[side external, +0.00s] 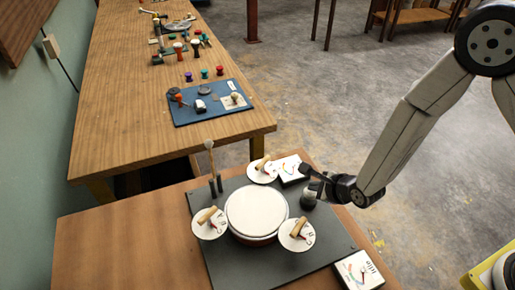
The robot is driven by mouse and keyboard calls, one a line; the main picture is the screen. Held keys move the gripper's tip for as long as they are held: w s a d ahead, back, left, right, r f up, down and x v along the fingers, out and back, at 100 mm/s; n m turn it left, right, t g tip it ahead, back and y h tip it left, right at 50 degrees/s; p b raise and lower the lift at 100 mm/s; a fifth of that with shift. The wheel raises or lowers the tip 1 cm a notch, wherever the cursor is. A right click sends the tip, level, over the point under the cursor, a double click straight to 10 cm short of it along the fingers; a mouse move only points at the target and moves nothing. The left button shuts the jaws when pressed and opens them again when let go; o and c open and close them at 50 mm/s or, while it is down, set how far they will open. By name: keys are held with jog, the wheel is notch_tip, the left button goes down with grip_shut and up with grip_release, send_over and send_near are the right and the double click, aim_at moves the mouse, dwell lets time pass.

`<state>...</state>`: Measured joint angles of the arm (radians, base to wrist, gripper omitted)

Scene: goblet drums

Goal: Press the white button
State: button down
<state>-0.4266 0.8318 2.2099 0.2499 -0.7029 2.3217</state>
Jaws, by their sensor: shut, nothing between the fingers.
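A large white round top (256,208), like a drum head, sits in the middle of a black mat on the near table. I cannot tell whether it is the button. On a blue board on the far table stand a small white-topped piece (200,106) and a cream knob (235,97). Either could also be a white button. My gripper (312,186) is shut and empty, low over the right part of the mat, right of the white round top and apart from it. A dark knob-like piece (308,200) is just below the gripper. Whether they touch is unclear.
Three white dials with wooden handles (212,222) surround the round top. A mallet-like stick (211,165) stands upright behind it. White meters (358,271) lie at the mat's front right and back. The black mat (225,265) is bare at front left.

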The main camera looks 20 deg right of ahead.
aim_at(314, 193)
jog(key=shift+f, duration=0.95)
dwell(1.5)
jog(key=shift+r, duration=1.5)
jog(key=shift+r, duration=2.4)
jog(key=shift+d+r, duration=0.1)
